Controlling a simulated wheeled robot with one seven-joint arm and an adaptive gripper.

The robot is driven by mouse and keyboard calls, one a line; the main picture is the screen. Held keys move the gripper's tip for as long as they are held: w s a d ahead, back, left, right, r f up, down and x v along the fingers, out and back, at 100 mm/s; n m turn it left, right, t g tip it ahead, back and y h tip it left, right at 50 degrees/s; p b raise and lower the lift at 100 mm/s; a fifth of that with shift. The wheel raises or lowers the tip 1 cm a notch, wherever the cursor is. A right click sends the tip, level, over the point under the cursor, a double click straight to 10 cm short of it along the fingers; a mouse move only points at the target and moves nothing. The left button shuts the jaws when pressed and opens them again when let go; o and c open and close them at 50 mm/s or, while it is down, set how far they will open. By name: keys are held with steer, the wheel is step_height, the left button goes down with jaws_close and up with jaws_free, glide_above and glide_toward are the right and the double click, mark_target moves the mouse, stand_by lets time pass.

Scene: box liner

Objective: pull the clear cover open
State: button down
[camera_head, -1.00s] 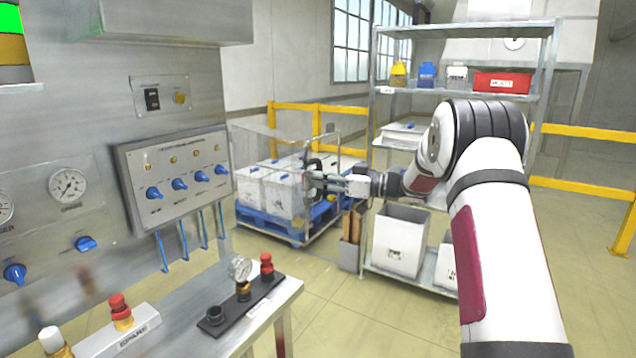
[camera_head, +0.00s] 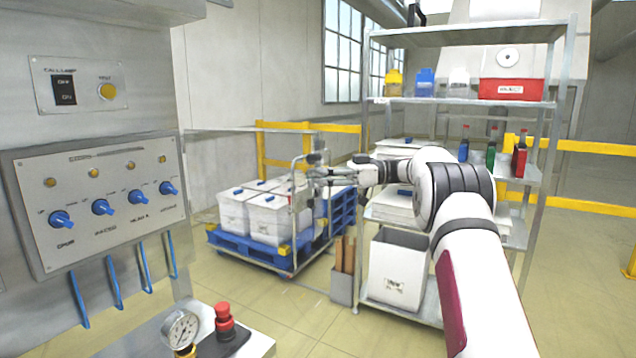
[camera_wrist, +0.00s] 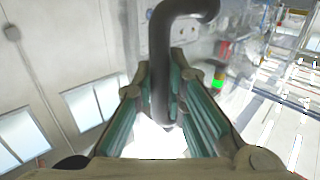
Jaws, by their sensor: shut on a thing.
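The clear cover (camera_head: 295,204) stands out from the steel cabinet at the left, in front of the pallet of white boxes. It is see-through, so mainly its pale frame and top edge show. My gripper (camera_head: 318,172) is at the cover's outer, right-hand side in the head view. In the wrist view, a dark bent handle (camera_wrist: 160,72) runs between the teal finger pads of my gripper (camera_wrist: 166,98), which is shut on it. The exact contact of the pads with the handle is hard to make out.
A control panel (camera_head: 102,200) with blue knobs is at the left. White boxes (camera_head: 268,222) stand on a blue pallet (camera_head: 262,250) behind the cover. A metal shelf (camera_head: 470,100) stands behind my arm. Open floor (camera_head: 310,315) lies in front.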

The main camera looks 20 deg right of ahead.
steer(key=shift+w, duration=0.15)
steer(key=c, duration=1.6)
jaws_free()
steer(key=s+d, duration=0.1)
steer(key=d, duration=0.6)
steer(key=shift+s+d, duration=0.15)
steer(key=shift+s, duration=0.05)
